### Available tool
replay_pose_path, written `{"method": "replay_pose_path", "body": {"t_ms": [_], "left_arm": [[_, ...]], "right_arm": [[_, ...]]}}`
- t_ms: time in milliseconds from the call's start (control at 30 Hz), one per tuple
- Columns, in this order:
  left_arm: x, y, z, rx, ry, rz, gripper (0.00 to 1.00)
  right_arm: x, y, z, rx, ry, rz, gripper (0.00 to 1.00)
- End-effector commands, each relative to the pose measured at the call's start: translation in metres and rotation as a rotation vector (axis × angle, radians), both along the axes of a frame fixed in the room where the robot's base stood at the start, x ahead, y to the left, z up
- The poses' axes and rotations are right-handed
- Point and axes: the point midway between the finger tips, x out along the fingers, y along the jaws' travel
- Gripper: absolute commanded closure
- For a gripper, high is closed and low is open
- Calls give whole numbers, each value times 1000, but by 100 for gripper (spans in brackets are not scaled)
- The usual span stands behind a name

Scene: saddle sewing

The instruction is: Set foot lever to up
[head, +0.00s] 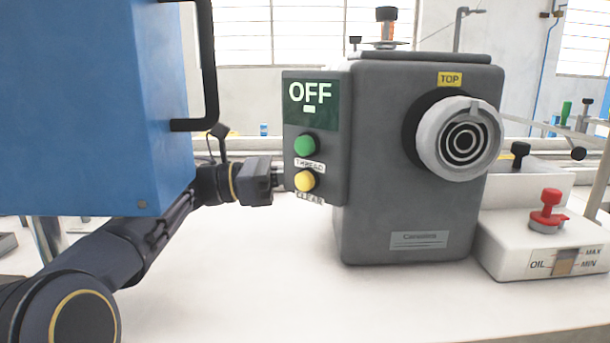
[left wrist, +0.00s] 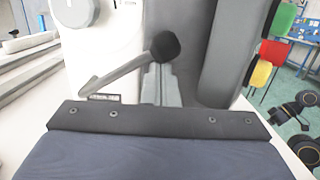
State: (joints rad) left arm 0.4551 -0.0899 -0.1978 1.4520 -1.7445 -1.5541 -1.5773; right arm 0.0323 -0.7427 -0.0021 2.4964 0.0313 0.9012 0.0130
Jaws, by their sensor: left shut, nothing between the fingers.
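A grey lever with a black ball knob (left wrist: 165,45), likely the foot lever, shows in the left wrist view. It slants up to the right from a small label (left wrist: 103,97) that is too small to read. My left gripper's fingers (left wrist: 158,70) are shut together and empty, with their tips just below the knob. I cannot tell whether they touch it. In the head view my left gripper (head: 279,178) reaches to the left edge of the grey machine's button panel, which hides its tips and the lever. My right gripper is not in view.
The grey machine (head: 375,200) has an OFF screen (head: 310,100), a green button (head: 306,145), a yellow button (head: 305,181) and a round dial (head: 458,139). A large blue box (head: 90,90) stands left, above my arm. A white oil unit (head: 540,245) is at right. The front table (head: 240,290) is clear.

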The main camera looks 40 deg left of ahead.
Motion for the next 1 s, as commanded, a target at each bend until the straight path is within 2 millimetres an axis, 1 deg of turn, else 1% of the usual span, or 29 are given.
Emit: {"method": "replay_pose_path", "body": {"t_ms": [133,233,500,633,800,1000], "left_arm": [[-1,1,0,1,-2,0,100],[-6,8,0,0,-1,2,100],[-36,43,-6,1,1,3,100],[-45,55,-8,1,1,2,100],[-50,59,-10,0,0,-1,100],[-49,60,-9,-5,1,6,100]], "right_arm": [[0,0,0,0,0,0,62],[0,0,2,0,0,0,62],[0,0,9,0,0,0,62],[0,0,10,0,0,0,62],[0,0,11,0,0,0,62],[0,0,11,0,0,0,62]]}}
